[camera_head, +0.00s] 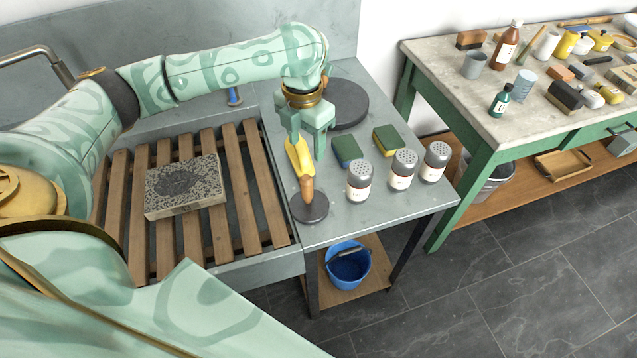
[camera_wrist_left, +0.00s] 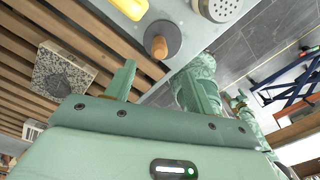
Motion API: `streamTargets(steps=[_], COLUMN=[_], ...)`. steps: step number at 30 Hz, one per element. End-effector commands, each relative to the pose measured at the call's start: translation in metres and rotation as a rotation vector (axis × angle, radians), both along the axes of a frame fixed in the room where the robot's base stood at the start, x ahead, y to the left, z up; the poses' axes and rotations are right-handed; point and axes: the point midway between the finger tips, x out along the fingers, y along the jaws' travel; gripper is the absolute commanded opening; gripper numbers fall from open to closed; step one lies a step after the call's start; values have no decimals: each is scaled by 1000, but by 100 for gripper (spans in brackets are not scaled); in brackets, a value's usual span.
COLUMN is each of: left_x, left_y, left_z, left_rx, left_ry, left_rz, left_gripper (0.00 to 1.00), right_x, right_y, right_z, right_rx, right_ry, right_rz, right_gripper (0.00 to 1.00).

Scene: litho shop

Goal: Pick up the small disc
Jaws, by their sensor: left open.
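The small disc (camera_head: 310,207) is dark grey with an upright wooden handle (camera_head: 306,188). It stands on the grey bench top, right of the slatted rack. In the left wrist view the small disc (camera_wrist_left: 166,35) and handle show near the top middle. My left gripper (camera_head: 306,146) is open, fingers pointing down, above and behind the handle and apart from it. Its fingers (camera_wrist_left: 160,85) frame empty space in the left wrist view. Patterned green parts of mine in that view seem to include my right arm, its jaws too small to read.
A larger dark disc (camera_head: 348,104) lies behind. A yellow object (camera_head: 298,158) is behind the handle. Three shakers (camera_head: 359,181) and two sponges (camera_head: 386,139) stand to the right. A stone block (camera_head: 186,186) lies on the slatted rack (camera_head: 262,185). A blue bucket (camera_head: 347,265) sits below.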

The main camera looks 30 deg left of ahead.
Motion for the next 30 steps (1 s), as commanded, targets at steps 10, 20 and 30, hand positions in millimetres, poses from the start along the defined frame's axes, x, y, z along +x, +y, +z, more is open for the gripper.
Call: streamTargets(steps=[10, 20, 30], left_x=[9, 9, 9], left_y=[-2, -1, -1], left_z=[-84, -116, -141], left_rx=[-1, -1, 1], left_ry=[12, 15, 8], left_rz=[2, 3, 1], left_gripper=[54, 54, 54], right_x=[-53, -14, -37], right_y=[2, 3, 0], right_z=[-30, -47, -56], right_rx=[-1, 4, -1], right_ry=[86, 29, 66], right_rz=[1, -1, 1], right_gripper=[76, 76, 76])
